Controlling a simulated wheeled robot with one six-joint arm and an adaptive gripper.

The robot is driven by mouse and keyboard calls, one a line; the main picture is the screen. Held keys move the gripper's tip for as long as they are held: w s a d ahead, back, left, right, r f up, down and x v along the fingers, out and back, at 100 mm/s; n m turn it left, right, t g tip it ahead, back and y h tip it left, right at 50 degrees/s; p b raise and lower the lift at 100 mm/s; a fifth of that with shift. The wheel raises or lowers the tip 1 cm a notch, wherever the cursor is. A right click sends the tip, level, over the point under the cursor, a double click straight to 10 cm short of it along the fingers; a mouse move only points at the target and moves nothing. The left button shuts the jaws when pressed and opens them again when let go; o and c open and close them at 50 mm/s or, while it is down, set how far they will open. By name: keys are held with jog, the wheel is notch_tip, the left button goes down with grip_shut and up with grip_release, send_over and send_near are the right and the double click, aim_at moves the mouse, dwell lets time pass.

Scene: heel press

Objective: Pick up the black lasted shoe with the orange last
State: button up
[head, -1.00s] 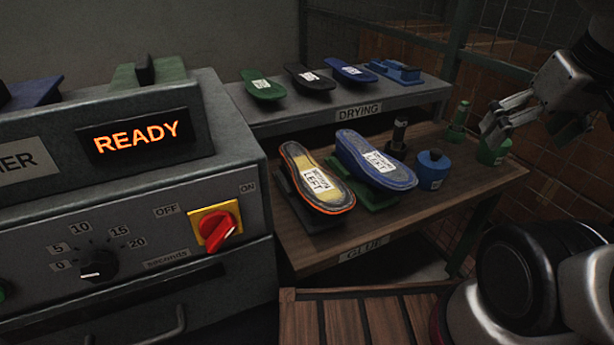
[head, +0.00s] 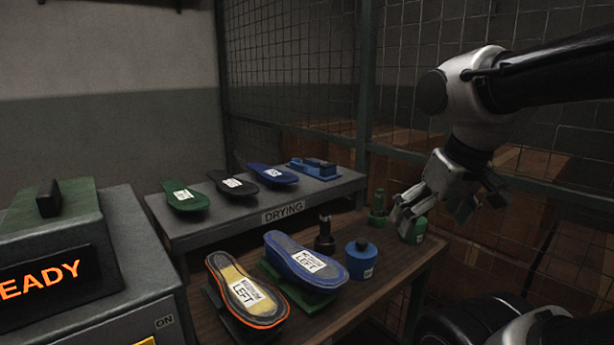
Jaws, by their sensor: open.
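A shoe with an orange rim, a yellow-grey upper face and a white label reading LEFT (head: 246,290) rests on a dark support at the front left of the wooden bench; orange and black show along its edge. A blue shoe with a LEFT label (head: 305,262) sits beside it on a green support. My gripper (head: 400,222) is open and empty, at the right side of the bench near the green pots, well to the right of and above the orange-rimmed shoe. The underside of that shoe is hidden.
A grey DRYING shelf (head: 320,200) behind holds green, black and blue soles and a blue block. A blue pot (head: 360,258), a black bottle (head: 325,235) and a green pot (head: 413,230) stand on the bench. The machine with the READY display (head: 40,280) is at left. Mesh fencing closes the back.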

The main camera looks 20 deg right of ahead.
jog(key=shift+c, duration=0.2)
dwell(0.3)
jog(key=c, duration=0.3)
jog(key=shift+f, duration=0.1)
